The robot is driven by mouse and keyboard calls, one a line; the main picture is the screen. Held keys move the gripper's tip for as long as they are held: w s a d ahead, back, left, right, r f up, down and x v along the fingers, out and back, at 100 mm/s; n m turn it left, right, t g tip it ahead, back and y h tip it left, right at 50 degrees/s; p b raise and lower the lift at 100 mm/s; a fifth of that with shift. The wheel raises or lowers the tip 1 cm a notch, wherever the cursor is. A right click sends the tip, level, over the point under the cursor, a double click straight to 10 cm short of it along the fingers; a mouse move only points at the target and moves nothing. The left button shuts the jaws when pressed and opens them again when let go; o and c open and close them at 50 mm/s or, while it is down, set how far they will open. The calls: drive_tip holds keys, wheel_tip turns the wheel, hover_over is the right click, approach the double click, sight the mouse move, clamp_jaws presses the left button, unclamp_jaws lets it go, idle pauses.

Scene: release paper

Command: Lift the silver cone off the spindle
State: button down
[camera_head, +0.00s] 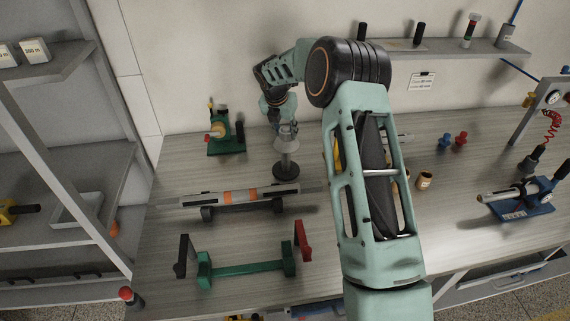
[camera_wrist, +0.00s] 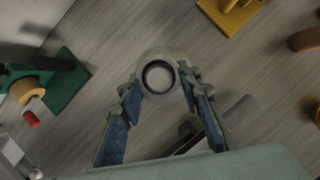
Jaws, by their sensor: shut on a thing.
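The silver cone (camera_head: 287,145) is on the bench's left half, beneath my gripper (camera_head: 286,128). In the wrist view the cone (camera_wrist: 160,58) shows from above as a pale ring around a dark round opening. The fingers of my gripper (camera_wrist: 162,86) lie on both sides of it, shut on it. The spindle (camera_head: 286,171) has a dark round base on the bench directly below the cone. The cone hides the spindle's upper part. I cannot tell how far the cone sits along it.
A green-based device (camera_head: 226,145) stands to the left. A long grey bar with an orange band (camera_head: 240,197) lies in front, then a green stand (camera_head: 246,268). A tan cup (camera_head: 424,181) and a blue device (camera_head: 522,200) are to the right. A shelf (camera_head: 450,47) runs behind.

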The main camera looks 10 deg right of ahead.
drive_tip(key=shift+w+d+r, duration=0.15)
drive_tip(key=shift+w+r, duration=0.05)
drive_tip(key=shift+r, duration=0.15)
drive_tip(key=shift+s+r, duration=0.2)
drive_tip(key=shift+r, duration=3)
drive_tip(key=shift+a+r, duration=0.15)
drive_tip(key=shift+a, duration=0.05)
drive_tip(key=shift+r, duration=1.05)
